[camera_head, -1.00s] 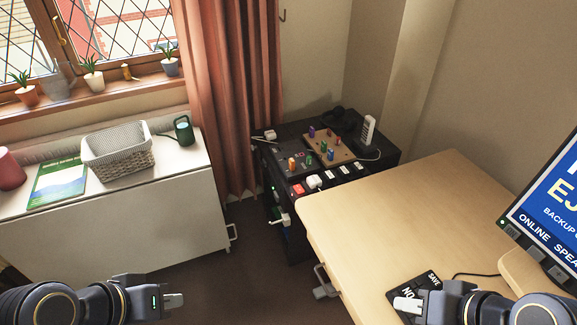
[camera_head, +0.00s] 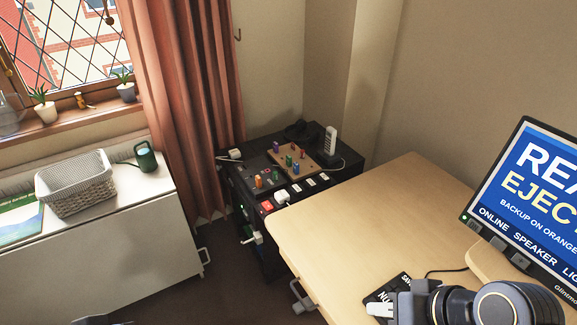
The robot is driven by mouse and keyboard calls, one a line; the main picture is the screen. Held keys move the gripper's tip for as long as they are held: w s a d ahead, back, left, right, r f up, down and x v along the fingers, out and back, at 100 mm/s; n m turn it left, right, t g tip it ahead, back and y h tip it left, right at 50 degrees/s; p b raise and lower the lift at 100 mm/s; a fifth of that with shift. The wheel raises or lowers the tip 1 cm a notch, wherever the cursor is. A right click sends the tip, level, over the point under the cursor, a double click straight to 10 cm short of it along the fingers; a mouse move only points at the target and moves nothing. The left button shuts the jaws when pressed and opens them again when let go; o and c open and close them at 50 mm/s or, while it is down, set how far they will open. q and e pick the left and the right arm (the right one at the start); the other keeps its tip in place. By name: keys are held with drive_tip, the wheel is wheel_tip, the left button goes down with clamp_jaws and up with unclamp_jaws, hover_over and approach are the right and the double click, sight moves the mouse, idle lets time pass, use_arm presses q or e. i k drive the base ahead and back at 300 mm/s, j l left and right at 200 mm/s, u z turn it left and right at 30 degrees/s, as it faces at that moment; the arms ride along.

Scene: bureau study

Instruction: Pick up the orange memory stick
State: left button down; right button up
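A small orange upright piece (camera_head: 259,181), seemingly the orange memory stick, stands at the front left on top of the black cabinet (camera_head: 352,172). Purple, green, blue and red pieces stand near it, several on a tan board (camera_head: 312,170). My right gripper (camera_head: 380,309) is at the bottom, over the front of the desk, well short of the cabinet and away from the stick. Its pale fingertips show from the side, and I cannot tell whether they are apart.
The wooden desk (camera_head: 370,215) fills the right, with a monitor (camera_head: 530,200) and a black pad (camera_head: 388,291) on it. A white cabinet (camera_head: 110,235) with a basket (camera_head: 75,187) and a green can (camera_head: 146,157) stands left. Dark floor lies between them.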

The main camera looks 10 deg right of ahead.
sight(258, 179)
drive_tip(key=i+j+z, duration=0.5)
drive_tip(key=i+j, duration=1.1)
